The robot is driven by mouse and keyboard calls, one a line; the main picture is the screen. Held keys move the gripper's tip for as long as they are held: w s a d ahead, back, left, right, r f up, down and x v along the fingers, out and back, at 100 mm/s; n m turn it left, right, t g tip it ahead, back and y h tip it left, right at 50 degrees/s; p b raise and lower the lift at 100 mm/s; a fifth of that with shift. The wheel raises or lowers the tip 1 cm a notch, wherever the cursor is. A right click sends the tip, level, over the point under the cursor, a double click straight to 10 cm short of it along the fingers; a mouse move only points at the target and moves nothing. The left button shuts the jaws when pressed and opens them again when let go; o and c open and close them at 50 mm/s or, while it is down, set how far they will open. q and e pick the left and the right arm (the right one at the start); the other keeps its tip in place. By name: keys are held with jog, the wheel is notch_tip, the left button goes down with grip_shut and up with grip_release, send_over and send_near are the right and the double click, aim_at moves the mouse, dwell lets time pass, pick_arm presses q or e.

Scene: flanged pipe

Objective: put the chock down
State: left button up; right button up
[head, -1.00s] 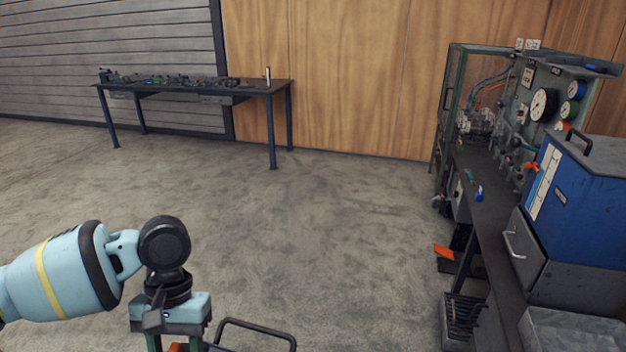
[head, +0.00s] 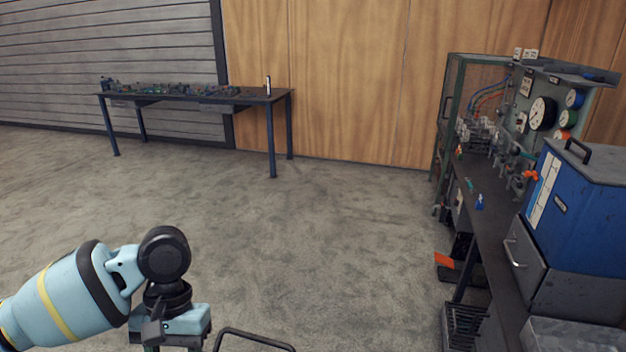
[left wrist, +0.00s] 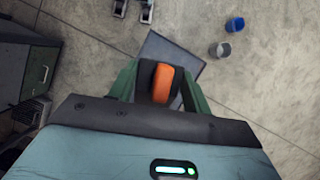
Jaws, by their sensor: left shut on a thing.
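My left gripper (left wrist: 157,85) is shut on the chock (left wrist: 162,82), an orange and dark piece between its green fingers in the left wrist view. The chock is seen from above, so its height over the floor is hard to tell. In the head view the left wrist and gripper body (head: 170,325) show at the bottom left; the fingers and the chock are below the picture edge. My right gripper is in neither view.
A dark flat plate (left wrist: 160,48) lies beyond the chock, with a blue cup (left wrist: 235,24) and a grey can (left wrist: 220,49) nearby. A bench (head: 487,215) with a blue box (head: 585,215) stands right. A table (head: 200,97) stands far back. The middle floor is clear.

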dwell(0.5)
pick_arm(q)
jog(key=w+x, duration=0.2)
jog(key=x, duration=1.2)
jog(key=shift+f, duration=0.45)
jog(key=shift+d, duration=0.1)
